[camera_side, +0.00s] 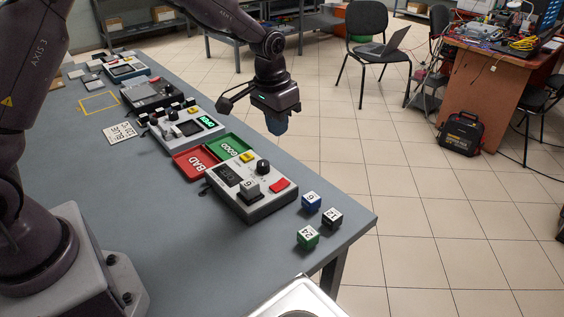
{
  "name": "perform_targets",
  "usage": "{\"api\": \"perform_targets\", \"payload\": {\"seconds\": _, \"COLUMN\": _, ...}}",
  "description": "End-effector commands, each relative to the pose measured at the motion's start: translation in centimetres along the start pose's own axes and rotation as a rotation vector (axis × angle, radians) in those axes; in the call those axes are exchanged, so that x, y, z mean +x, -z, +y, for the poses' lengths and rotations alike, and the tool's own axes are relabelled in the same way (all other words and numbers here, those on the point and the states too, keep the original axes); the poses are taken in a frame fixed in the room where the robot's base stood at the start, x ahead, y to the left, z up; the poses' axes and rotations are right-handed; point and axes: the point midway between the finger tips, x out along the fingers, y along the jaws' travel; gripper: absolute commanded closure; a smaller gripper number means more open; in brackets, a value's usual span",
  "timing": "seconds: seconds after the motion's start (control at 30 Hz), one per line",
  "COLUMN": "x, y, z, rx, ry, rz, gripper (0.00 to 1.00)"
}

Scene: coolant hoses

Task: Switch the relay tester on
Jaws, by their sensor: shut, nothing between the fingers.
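The grey box nearest the table's right end, which I take for the relay tester (251,205), has a dark display (229,175), a black knob (263,166), a red button or rocker (280,186) and a yellow label. A grey-and-white cube (249,187) marked with a digit sits on its front part. The display looks unlit. My gripper (277,128) is shut and empty, pointing down above and behind the box, clear of it. Its fingertips are small and dark here.
Red BAD (195,162) and green GOOD (229,146) trays lie left of the box.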

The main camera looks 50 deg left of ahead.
Motion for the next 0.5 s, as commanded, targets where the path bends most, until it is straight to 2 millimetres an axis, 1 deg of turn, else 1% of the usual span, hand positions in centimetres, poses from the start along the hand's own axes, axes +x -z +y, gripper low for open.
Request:
{"api": "perform_targets", "payload": {"seconds": 0.17, "x": 1.8, "y": -0.1, "z": 0.0, "rx": 0.000, "ry": 0.000, "rz": -0.005, "gripper": 1.00}}
{"api": "perform_targets", "payload": {"seconds": 0.27, "x": 3.7, "y": -0.1, "z": 0.0, "rx": 0.000, "ry": 0.000, "rz": -0.006, "gripper": 1.00}}
{"api": "perform_targets", "payload": {"seconds": 0.5, "x": 8.9, "y": -0.1, "z": 0.0, "rx": 0.000, "ry": 0.000, "rz": -0.005, "gripper": 1.00}}
